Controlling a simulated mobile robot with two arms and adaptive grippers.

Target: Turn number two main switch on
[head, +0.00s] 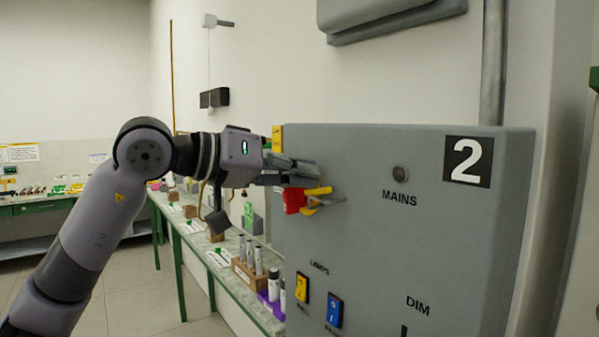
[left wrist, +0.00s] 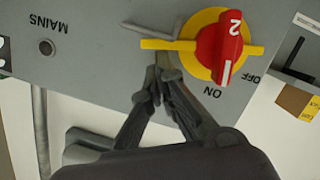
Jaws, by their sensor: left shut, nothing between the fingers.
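The number two main switch is a red knob (head: 294,200) on a yellow round plate with yellow bars, on the grey panel marked 2 (head: 420,245). In the left wrist view, which shows it upside down, the red knob (left wrist: 222,52) bears a 2, and its white line points between ON and OFF, nearer ON. My left gripper (head: 316,172) is shut and empty in front of the panel, beside the knob. In the left wrist view its fingertips (left wrist: 158,75) are close to the end of the yellow bar (left wrist: 165,44); contact is unclear. My right gripper is out of view.
A dark round MAINS lamp (head: 400,174) sits right of the switch. Below are a yellow lamp switch (head: 302,288) and a blue switch (head: 335,310). A bench (head: 205,250) with tubes and holders runs along the wall behind my left arm.

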